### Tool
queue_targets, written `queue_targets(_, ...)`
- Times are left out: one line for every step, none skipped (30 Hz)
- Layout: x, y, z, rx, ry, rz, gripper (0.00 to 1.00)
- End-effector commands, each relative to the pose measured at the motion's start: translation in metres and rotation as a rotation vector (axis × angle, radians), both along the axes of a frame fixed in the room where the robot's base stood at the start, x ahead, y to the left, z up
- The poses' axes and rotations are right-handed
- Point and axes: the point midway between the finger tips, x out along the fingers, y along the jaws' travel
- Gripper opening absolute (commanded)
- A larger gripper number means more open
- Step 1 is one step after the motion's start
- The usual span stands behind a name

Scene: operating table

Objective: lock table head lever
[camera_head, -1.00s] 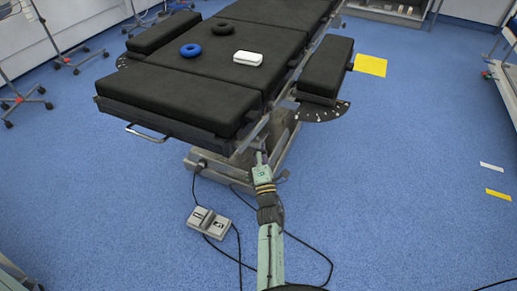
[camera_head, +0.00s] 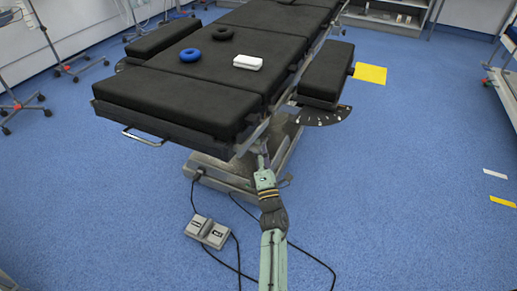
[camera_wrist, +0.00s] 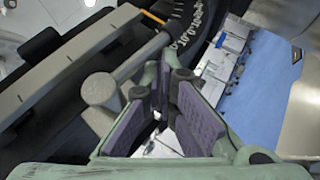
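The black-padded operating table (camera_head: 170,95) stands ahead, its near end section toward me. My gripper (camera_head: 262,158) is below and beside the right side of that section, close to the table's metal side rail. In the wrist view my gripper (camera_wrist: 170,85) shows two green fingers with purple pads and a gap between them, with nothing held. A grey lever-like bar (camera_wrist: 140,68) with a rounded knob end lies just left of the fingers, outside the gap. Whether the left finger touches it, I cannot tell. In the head view this lever cannot be made out.
A foot pedal (camera_head: 207,232) with cables lies on the blue floor near the table base (camera_head: 215,170). A side pad (camera_head: 326,72) juts out right.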

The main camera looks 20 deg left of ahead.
Motion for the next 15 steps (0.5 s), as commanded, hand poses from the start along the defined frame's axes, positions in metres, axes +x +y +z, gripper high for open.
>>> queue_targets(0.001,-0.007,0.002,0.004,-0.003,-0.01,0.0)
queue_targets(0.0,-0.008,0.0,0.004,-0.002,-0.011,0.0)
queue_targets(-0.003,-0.011,-0.002,0.004,-0.001,-0.012,0.0)
queue_targets(-0.006,-0.013,-0.004,0.004,-0.001,-0.012,0.0)
queue_targets(-0.01,-0.016,-0.007,0.003,0.0,-0.012,0.0)
queue_targets(-0.015,-0.019,-0.01,0.002,0.002,-0.013,0.0)
queue_targets(-0.02,-0.022,-0.013,0.002,0.002,-0.013,0.0)
queue_targets(-0.025,-0.025,-0.017,0.001,0.003,-0.011,0.0)
queue_targets(-0.032,-0.028,-0.021,0.001,0.003,-0.009,0.0)
queue_targets(-0.038,-0.031,-0.024,0.001,0.003,-0.009,0.0)
queue_targets(-0.043,-0.034,-0.027,0.0,0.003,-0.008,0.0)
queue_targets(-0.049,-0.038,-0.031,0.0,0.003,-0.007,0.0)
queue_targets(-0.054,-0.041,-0.034,-0.001,0.003,-0.007,0.0)
queue_targets(-0.059,-0.044,-0.037,-0.001,0.004,-0.005,0.0)
queue_targets(-0.064,-0.047,-0.041,-0.001,0.004,-0.005,0.0)
